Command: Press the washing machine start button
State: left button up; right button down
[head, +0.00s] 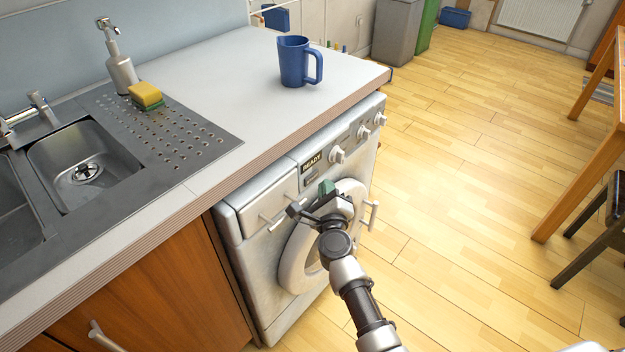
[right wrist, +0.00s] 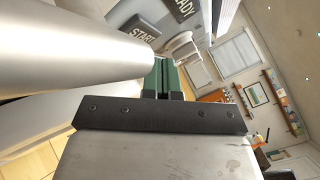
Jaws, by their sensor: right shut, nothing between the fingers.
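The white washing machine (head: 255,222) stands under the counter, with its control panel along the top front. A dark display reading READY (head: 312,161) is on the panel and shows in part in the right wrist view (right wrist: 184,9). The dark button marked START (right wrist: 143,33) is in the right wrist view, just beyond and left of the fingertips. My right gripper (head: 326,187) is shut and empty, with green fingertips (right wrist: 165,74) in front of the machine just below the display. I cannot tell whether they touch the panel. My left gripper is not in view.
Knobs (head: 337,155) and bar handles (head: 372,214) stick out of the machine's front near my right gripper. A blue mug (head: 293,62) stands on the counter (head: 225,75). A wooden table (head: 590,120) and a dark chair (head: 600,228) are at right. Floor between is clear.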

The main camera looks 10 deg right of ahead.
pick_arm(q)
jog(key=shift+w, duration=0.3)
pick_arm(e)
jog(key=shift+w+a, duration=0.15)
jog(key=shift+w, duration=0.05)
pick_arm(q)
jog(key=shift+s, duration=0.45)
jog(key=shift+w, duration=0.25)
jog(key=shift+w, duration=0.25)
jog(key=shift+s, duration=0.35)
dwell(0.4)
pick_arm(e)
jog(key=shift+w+a, duration=0.2)
jog(key=shift+w, duration=0.1)
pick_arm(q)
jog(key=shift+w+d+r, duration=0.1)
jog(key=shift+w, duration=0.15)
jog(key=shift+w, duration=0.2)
pick_arm(e)
jog(key=shift+w+a, duration=0.1)
